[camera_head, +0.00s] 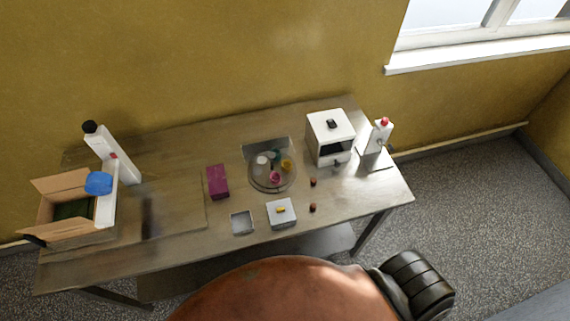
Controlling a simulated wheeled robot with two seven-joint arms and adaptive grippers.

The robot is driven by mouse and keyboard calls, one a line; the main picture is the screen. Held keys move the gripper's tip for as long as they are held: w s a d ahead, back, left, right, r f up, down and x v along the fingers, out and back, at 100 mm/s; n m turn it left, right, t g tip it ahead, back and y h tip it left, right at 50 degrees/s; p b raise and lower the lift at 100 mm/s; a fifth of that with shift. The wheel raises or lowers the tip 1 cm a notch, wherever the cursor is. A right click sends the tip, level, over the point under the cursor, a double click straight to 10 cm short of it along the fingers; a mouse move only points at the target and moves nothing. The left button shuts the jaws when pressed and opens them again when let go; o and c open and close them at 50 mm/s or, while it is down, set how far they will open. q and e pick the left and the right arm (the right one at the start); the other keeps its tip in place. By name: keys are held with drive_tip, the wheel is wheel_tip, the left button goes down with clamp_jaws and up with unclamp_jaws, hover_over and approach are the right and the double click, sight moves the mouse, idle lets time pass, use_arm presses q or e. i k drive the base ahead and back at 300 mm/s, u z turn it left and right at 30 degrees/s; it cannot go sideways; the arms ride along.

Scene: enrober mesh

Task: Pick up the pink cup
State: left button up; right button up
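A small pink cup (275,177) is at the front of a round tray (256,186) near the middle of the table. It is close to other small cups: a yellow one (287,165), a white one (262,160) and a teal one (274,154). The pink cup is small in this view, so its details are hard to tell. Neither of my grippers shows in the head view.
The wooden table (180,222) bears a magenta box (217,182), a white block (281,213) and a small square tray (242,222). A white oven-like box (330,137) and a red-capped bottle (380,135) stand right. An open cardboard box (62,184) is left.

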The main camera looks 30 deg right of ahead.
sight(276, 177)
drive_tip(key=z, duration=0.2)
drive_tip(key=k, duration=0.55)
drive_tip(key=z, duration=0.55)
drive_tip(key=k, duration=0.6)
drive_tip(key=u, duration=0.45)
drive_tip(key=i, duration=0.65)
drive_tip(key=u, duration=0.3)
